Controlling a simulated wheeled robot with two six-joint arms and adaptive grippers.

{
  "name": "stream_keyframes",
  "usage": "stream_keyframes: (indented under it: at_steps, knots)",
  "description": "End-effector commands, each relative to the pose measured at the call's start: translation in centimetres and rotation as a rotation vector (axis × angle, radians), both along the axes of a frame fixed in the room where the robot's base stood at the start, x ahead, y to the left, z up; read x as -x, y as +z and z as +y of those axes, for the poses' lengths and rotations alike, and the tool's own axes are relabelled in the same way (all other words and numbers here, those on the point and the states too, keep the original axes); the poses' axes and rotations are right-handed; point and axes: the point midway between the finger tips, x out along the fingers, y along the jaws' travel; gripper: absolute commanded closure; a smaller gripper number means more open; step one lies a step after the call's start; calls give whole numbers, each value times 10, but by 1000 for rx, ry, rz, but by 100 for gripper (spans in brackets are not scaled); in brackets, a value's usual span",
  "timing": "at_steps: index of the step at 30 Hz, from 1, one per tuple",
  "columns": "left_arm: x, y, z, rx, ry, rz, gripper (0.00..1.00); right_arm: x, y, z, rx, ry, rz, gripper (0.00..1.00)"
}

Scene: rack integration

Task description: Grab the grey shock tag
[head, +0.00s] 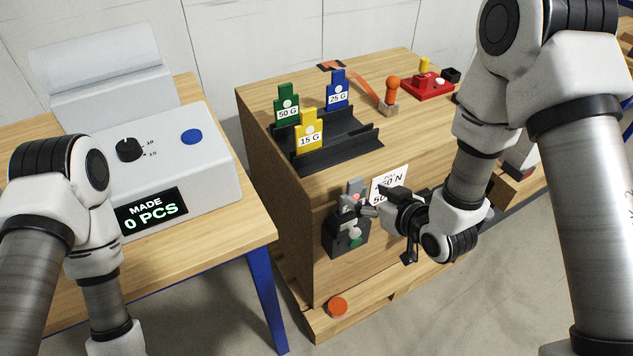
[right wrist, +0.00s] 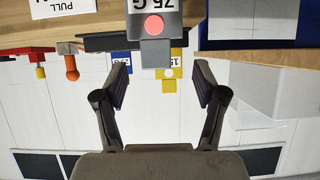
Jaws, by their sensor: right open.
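The grey shock tag (head: 355,190) sits on the side face of the wooden crate, in a black holder (head: 338,240). In the right wrist view the grey tag (right wrist: 155,50) shows large at the top, with a red dot and a "75 G" label. My right gripper (head: 368,207) is open beside the tag. In the right wrist view its two fingers (right wrist: 161,78) stand apart on either side of the tag's narrow end, with visible gaps to both. My left arm shows at the left, but its gripper is out of view.
A black rack (head: 345,150) on the crate (head: 280,205) holds green, yellow and blue tags. An orange knob (head: 393,90) and a red block (head: 427,86) stand farther back. A machine (head: 165,165) reading "0 PCS" stands on the left table. An orange button (head: 337,307) is low in front.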

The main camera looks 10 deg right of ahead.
Motion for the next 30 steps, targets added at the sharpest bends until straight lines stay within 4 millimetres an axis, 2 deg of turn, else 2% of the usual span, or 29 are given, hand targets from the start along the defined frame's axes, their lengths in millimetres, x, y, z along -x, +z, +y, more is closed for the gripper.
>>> stream_keyframes:
  at_steps: [1,3,16,24,28,29,30]
  knots:
    - [0,0,0,0,-1,1,47,-4,8,0,0,-1,-16,29]
    - [0,1,0,0,-1,1,47,-11,11,2,1,0,-27,29]
    - [0,16,0,0,-1,0,47,-69,-14,19,2,0,-24,29]
    - [0,16,0,0,0,1,47,-74,-18,21,0,-2,-22,29]
    - [0,16,0,0,0,1,47,-74,-18,21,0,-2,-22,75]
    - [0,16,0,0,0,1,47,-74,-18,21,0,-2,-22,83]
    - [0,16,0,0,0,1,47,-74,-18,21,0,-2,-22,84]
